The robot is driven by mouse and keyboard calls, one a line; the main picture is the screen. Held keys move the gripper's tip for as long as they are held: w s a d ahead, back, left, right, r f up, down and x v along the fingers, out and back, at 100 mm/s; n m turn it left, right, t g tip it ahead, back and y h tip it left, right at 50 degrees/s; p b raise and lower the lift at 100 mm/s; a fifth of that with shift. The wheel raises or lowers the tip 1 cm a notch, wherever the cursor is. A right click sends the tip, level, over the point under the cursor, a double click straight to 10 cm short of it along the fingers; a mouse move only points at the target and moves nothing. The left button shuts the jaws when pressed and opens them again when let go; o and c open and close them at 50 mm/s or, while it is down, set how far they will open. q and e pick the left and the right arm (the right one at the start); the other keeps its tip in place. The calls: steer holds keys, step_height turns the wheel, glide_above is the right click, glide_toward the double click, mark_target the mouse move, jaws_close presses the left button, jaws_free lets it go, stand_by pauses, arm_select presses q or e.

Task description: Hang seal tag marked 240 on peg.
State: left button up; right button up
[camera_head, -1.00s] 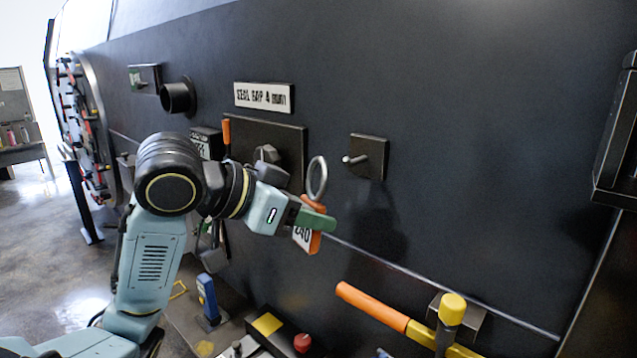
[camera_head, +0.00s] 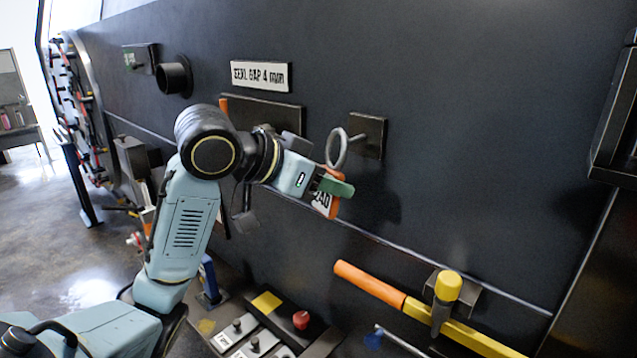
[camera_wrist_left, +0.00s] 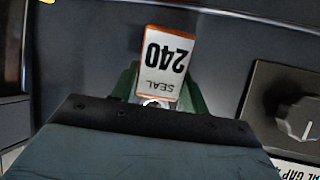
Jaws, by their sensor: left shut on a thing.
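My left gripper (camera_head: 332,187) is shut on the orange-edged seal tag (camera_head: 322,203). In the left wrist view the tag (camera_wrist_left: 165,62) reads "SEAL 240", upside down, between the green fingers. The tag's grey ring (camera_head: 337,148) stands up above the gripper. The peg (camera_head: 357,138) sticks out from a dark square plate (camera_head: 370,130) on the wall. In the head view the ring's right edge is close to the peg tip or overlaps it; I cannot tell whether the peg is through the ring. My right gripper is not in view.
A "SEAL GAP 4 mm" sign (camera_head: 261,75) is on the dark wall, above a dark panel (camera_head: 270,112) partly hidden by my left arm. A yellow and orange handle (camera_head: 400,302) sits lower right. A control box with a red button (camera_head: 301,319) is below. Wall right of the peg is clear.

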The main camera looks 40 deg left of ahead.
arm_select(q)
steer(key=shift+w+d+f, duration=0.1)
steer(key=shift+w+f, duration=0.15)
steer(key=shift+w, duration=0.6)
steer(key=shift+w+d+f, duration=0.1)
steer(key=shift+w+f, duration=0.1)
steer(key=shift+w, duration=0.65)
steer(key=shift+w+f, duration=0.25)
steer(key=shift+w, duration=0.6)
steer(key=o, duration=1)
steer(key=shift+o, duration=0.2)
steer(key=b+v, duration=0.2)
steer(key=v, duration=1.1)
steer(key=shift+s+r, duration=0.1)
steer(key=shift+r, duration=0.05)
